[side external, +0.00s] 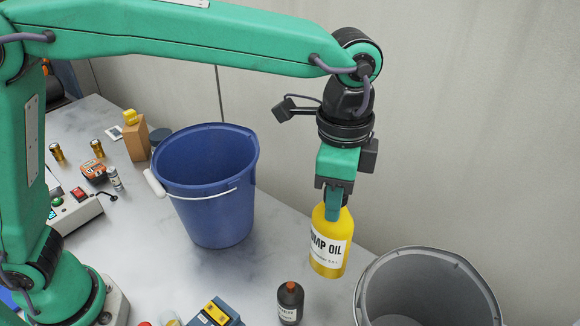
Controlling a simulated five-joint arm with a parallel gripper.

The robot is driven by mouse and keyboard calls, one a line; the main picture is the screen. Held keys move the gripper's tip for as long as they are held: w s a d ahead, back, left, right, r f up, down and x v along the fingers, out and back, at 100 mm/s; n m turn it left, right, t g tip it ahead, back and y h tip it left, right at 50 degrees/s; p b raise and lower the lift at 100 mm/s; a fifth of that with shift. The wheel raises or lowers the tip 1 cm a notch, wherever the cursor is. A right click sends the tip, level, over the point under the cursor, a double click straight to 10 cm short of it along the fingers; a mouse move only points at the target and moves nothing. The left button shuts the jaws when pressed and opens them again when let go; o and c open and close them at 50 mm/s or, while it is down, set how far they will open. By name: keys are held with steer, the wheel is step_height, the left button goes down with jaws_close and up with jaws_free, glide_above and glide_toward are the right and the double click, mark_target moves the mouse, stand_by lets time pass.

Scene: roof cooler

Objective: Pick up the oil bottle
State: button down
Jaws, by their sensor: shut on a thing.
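The oil bottle (328,258) is yellow with a white label that reads "UMP OIL" in part. It is upright, between the blue bucket and the grey bucket. My gripper (335,205) points down from above and is shut on the top of the bottle. The gripper hides the bottle's cap and neck. I cannot tell whether the bottle's base touches the table or is a little above it.
A blue bucket (215,210) stands left of the bottle and a grey bucket (375,285) stands right. A small dark bottle (290,305) is just in front. A wall (450,120) rises behind. Batteries, boxes and a switch box (85,215) are at the left.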

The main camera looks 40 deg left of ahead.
steer(key=shift+s+d+r, duration=0.3)
steer(key=shift+s+r, duration=0.15)
steer(key=shift+s, duration=0.2)
steer(key=shift+s+d+r, duration=0.3)
steer(key=shift+s+r, duration=0.15)
steer(key=shift+s, duration=0.15)
